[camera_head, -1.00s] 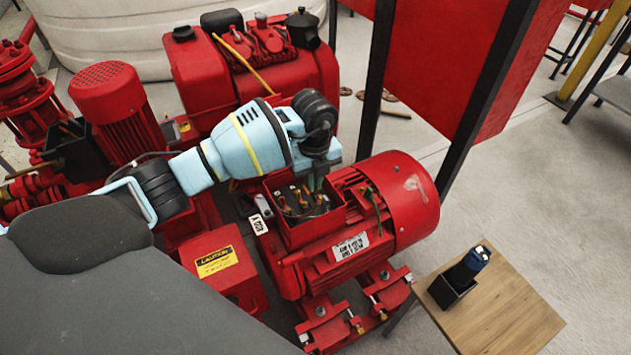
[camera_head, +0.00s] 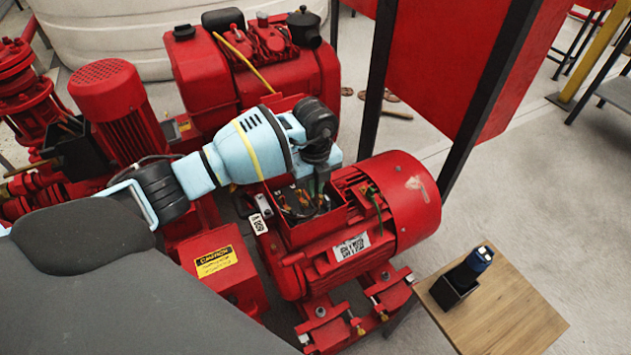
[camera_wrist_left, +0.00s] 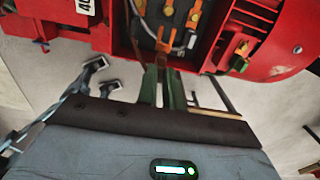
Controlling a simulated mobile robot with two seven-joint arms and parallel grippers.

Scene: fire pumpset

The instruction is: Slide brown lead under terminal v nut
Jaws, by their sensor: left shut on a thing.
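The red motor (camera_head: 400,200) has an open terminal box (camera_head: 302,238) on its top left side. My left gripper (camera_head: 318,192) reaches into the box from above, its fingers close together. In the left wrist view the green fingers of my left gripper (camera_wrist_left: 163,70) point into the open box, shut on what looks like the brown lead (camera_wrist_left: 162,45). Orange-brown terminal links or lugs (camera_wrist_left: 192,16) lie on the dark terminal block just beyond the fingertips. I cannot tell which nut is terminal v, nor whether the lead touches it. My right gripper is not in view.
The box's red walls (camera_wrist_left: 102,30) stand close around the fingers. A green-and-orange piece (camera_wrist_left: 240,58) sits on the motor outside the box. A wooden table (camera_head: 510,315) with a dark holder (camera_head: 452,290) stands at the lower right.

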